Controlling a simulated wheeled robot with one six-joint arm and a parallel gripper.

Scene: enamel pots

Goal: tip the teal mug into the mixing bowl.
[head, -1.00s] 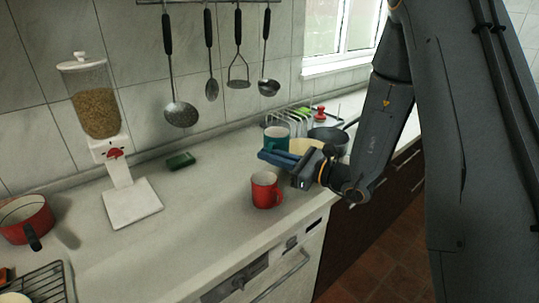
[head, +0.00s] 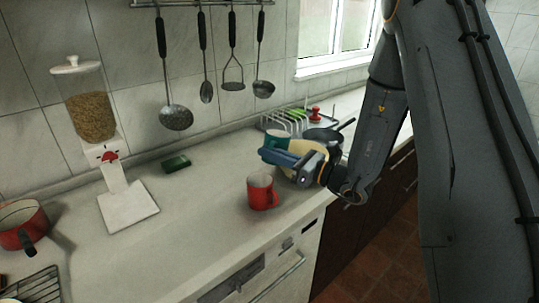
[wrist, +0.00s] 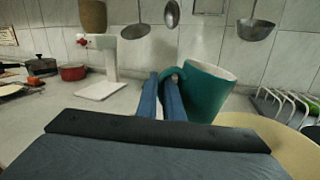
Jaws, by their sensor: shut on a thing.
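The teal mug (head: 277,139) is at my gripper's fingertips, near the left side of the cream mixing bowl (head: 322,149). In the wrist view the teal mug (wrist: 210,96) leans to the right, with its handle between the blue fingers. My gripper (head: 266,155) is shut on that handle; its fingertips (wrist: 166,82) also show in the wrist view. The bowl's rim (wrist: 272,119) shows at the lower right there, just beyond the mug. My gripper hides part of the bowl in the head view. The mug's inside is mostly hidden.
A red mug (head: 261,191) stands on the counter in front of my gripper. A dish rack (head: 285,119) and a dark pan (head: 324,134) are behind the bowl. A cereal dispenser (head: 118,170), green sponge (head: 177,164) and red pot (head: 22,226) stand left. Middle counter is clear.

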